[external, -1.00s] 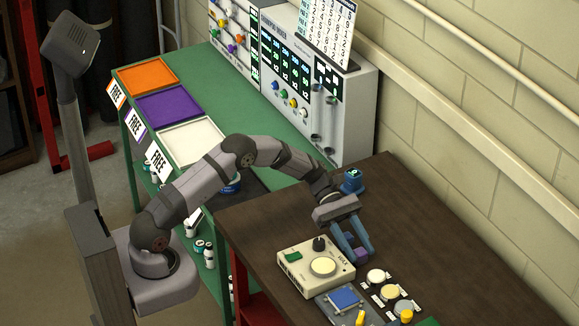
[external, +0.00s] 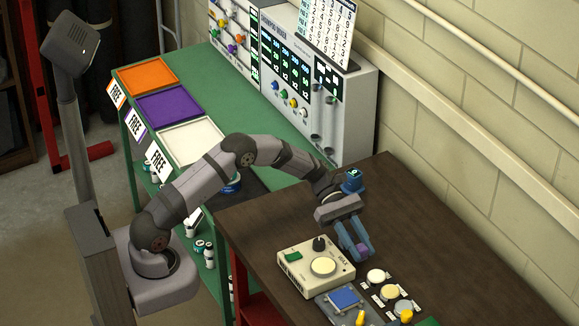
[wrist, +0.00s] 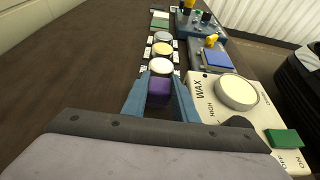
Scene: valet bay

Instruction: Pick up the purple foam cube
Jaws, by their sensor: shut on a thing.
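The purple foam cube (wrist: 159,91) is between the two blue fingers of my gripper (wrist: 160,98) in the wrist view, touched on both sides. In the external view the cube (external: 362,250) shows at the fingertips of my gripper (external: 357,249), partly covered by a finger. My gripper is shut on it, over the dark brown bench top (external: 270,208). Whether the cube rests on the bench or is slightly above it I cannot tell.
A cream box marked WAX (external: 308,277) stands close left of my gripper. Several round pads (external: 376,276) and a blue square pad (external: 344,298) are nearby. A blue-topped object (external: 352,181) stands behind the wrist. Orange (external: 149,76), purple and white trays lie on the green bench.

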